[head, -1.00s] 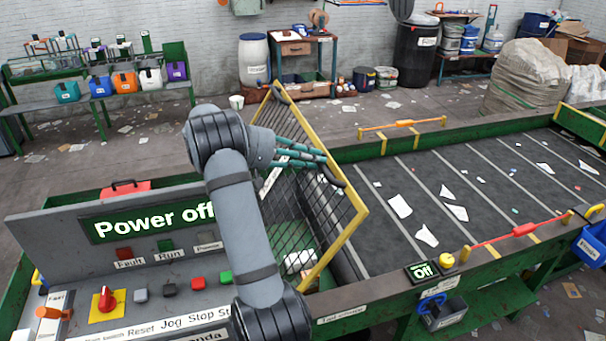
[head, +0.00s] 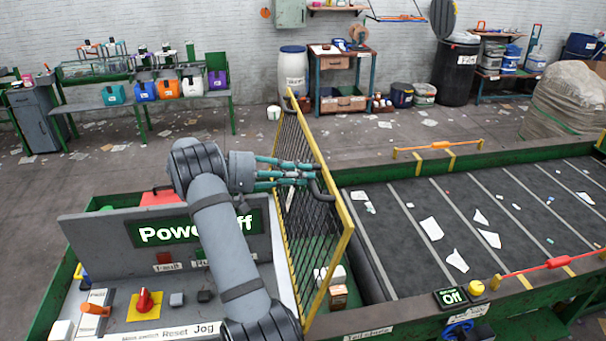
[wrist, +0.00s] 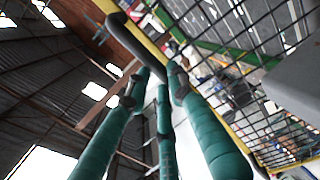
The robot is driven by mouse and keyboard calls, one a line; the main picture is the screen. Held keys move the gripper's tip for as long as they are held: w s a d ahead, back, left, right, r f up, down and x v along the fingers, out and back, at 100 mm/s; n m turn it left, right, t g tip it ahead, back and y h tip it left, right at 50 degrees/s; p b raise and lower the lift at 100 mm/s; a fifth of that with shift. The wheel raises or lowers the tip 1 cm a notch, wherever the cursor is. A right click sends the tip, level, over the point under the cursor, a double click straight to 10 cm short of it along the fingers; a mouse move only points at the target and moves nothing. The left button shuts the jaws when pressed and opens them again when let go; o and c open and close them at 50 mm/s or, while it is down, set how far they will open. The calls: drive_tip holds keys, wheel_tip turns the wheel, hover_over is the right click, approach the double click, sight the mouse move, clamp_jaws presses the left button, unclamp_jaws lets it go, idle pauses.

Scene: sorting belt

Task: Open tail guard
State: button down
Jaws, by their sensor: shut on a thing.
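The tail guard (head: 345,212) is a yellow-framed black mesh panel standing nearly upright at the belt's left end in the head view. Its black handle (head: 327,193) is on the side facing the belt and shows as a dark bent bar in the wrist view (wrist: 124,32). My gripper (head: 312,178), with teal fingers, reaches to the guard from the left and is shut on the handle. In the wrist view, the fingertips (wrist: 153,78) meet at the bar. The exact contact is partly hidden by mesh and fingers.
The grey control panel (head: 105,235) reading "Power off" stands left of the guard, partly behind my arm. The dark belt (head: 400,240) with white scraps lies right of it. Small boxes (head: 338,295) sit below the guard. An "Off" display (head: 452,298) is on the front rail.

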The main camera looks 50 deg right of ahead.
drive_tip(key=shift+a+f, duration=0.15)
drive_tip(key=shift+f, duration=0.1)
drive_tip(key=c, duration=1.5)
unclamp_jaws()
drive_tip(key=v, duration=1.2)
drive_tip(key=shift+r, duration=0.1)
drive_tip(key=shift+s, duration=0.1)
drive_tip(key=x, duration=1.3)
